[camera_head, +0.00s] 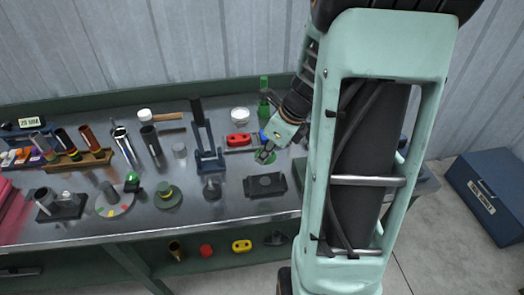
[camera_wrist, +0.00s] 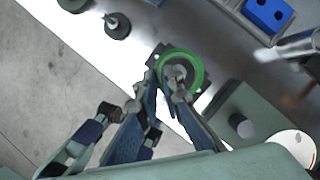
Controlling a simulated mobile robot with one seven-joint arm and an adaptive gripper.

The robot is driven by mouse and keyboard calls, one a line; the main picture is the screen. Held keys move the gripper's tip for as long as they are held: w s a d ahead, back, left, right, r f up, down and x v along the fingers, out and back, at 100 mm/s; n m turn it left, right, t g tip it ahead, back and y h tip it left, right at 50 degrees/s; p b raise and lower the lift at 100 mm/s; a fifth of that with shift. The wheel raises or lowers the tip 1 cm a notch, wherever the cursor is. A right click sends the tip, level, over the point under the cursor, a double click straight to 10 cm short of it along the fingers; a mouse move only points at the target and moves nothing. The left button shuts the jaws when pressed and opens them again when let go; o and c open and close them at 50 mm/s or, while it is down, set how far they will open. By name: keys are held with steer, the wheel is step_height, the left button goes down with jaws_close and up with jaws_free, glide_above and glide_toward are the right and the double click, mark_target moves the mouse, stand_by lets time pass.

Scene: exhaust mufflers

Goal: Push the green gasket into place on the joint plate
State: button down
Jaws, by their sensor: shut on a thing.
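The green gasket (camera_wrist: 199,72) is a bright ring in the wrist view, with its near rim at my fingertips. My gripper (camera_wrist: 166,88) is shut on that rim. Behind the ring lies a dark joint plate (camera_wrist: 154,59), partly hidden by the ring and fingers; whether they touch cannot be told. In the head view, my gripper (camera_head: 265,156) is above the bench, behind a dark flat plate (camera_head: 264,184) that looks like the joint plate. The gasket is only a faint green trace there.
A small dark weight (camera_head: 212,189) stands left of the plate, with a green round base (camera_head: 168,196) farther left. A blue stand (camera_head: 208,158), a red flange (camera_head: 238,140) and a green bottle (camera_head: 264,100) stand behind. Bare bench lies along the front.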

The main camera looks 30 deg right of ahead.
steer(key=shift+r, duration=0.1)
steer(key=shift+f+b, duration=2.2)
steer(key=shift+f, duration=1.15)
steer(key=shift+f, duration=0.1)
steer(key=shift+f+b, duration=1.95)
steer(key=shift+f, duration=0.4)
steer(key=shift+f, duration=0.1)
steer(key=c, duration=2)
jaws_free()
